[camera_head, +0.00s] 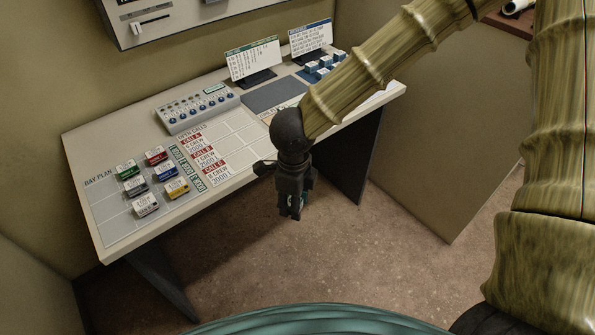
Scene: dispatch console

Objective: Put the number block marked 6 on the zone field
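Several small light-topped blue blocks (325,64) stand together at the far right of the console desk. They look like number blocks, but their markings are too small to read, so I cannot tell which one is 6. The open calls chart (206,160) lies printed on the desk with red call labels and a grid of pale fields (238,142). I cannot read which field is the zone field. My gripper (293,212) points down in front of the desk's front edge, apart from the blocks. Its fingers are too small and dark to tell open from shut.
Coloured labelled blocks (147,205) stand on the bay plan (105,210) at the left. A switch panel (197,107) and two upright cards (252,62) stand along the back. A dark grey pad (272,95) is bare. My arm hides part of the desk's right side.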

